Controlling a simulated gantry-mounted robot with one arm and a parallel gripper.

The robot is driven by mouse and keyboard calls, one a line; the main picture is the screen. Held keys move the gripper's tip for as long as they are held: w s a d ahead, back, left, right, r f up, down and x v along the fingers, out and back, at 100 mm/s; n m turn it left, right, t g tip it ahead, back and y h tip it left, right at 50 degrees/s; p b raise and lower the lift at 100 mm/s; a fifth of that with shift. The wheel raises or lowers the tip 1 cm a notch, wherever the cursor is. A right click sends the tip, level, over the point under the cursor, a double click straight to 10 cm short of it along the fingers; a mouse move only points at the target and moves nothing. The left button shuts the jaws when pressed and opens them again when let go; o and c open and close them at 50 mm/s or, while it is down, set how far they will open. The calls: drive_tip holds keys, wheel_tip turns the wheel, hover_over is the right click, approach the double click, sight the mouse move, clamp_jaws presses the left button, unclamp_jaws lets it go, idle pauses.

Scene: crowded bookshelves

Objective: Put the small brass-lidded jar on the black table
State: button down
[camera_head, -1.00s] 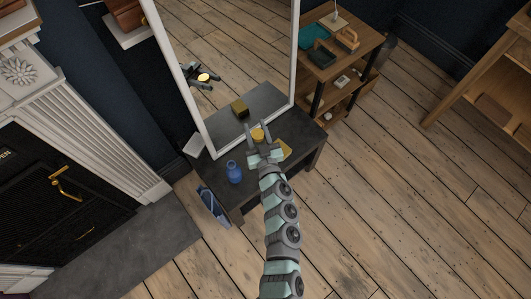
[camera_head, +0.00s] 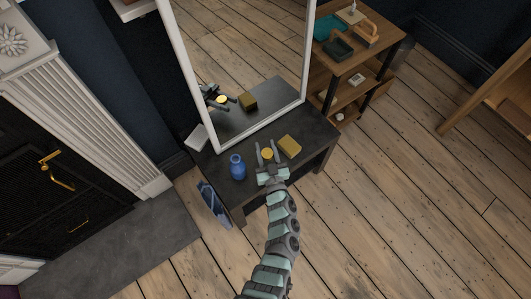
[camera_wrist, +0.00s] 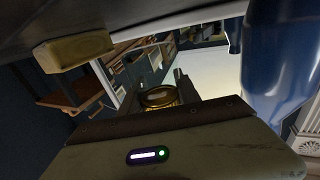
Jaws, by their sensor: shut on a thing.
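The small brass-lidded jar (camera_head: 266,154) shows as a round gold lid between the fingers of my gripper (camera_head: 267,156) in the head view. My gripper is shut on it, over or at the black table (camera_head: 254,196). In the wrist view the jar (camera_wrist: 160,97) is a glassy, gold-rimmed shape just beyond the gripper's body. I cannot tell whether its base touches the tabletop. A blue vase (camera_head: 237,167) stands on the table to the left of my gripper, and a yellow box (camera_head: 290,146) lies to the right.
A large white-framed mirror (camera_head: 188,68) stands along the table's back and reflects the gripper. A wooden shelf unit (camera_head: 366,62) is behind right. A blue patterned object (camera_head: 213,203) leans at the table's left side. The table's front right part is clear.

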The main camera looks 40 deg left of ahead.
sight(265, 152)
drive_tip(key=shift+s+f+b, duration=0.1)
drive_tip(key=shift+f+b, duration=0.4)
drive_tip(key=shift+f, duration=0.9)
drive_tip(key=shift+f, duration=0.1)
drive_tip(key=c, duration=0.9)
unclamp_jaws()
drive_tip(key=shift+o, duration=0.2)
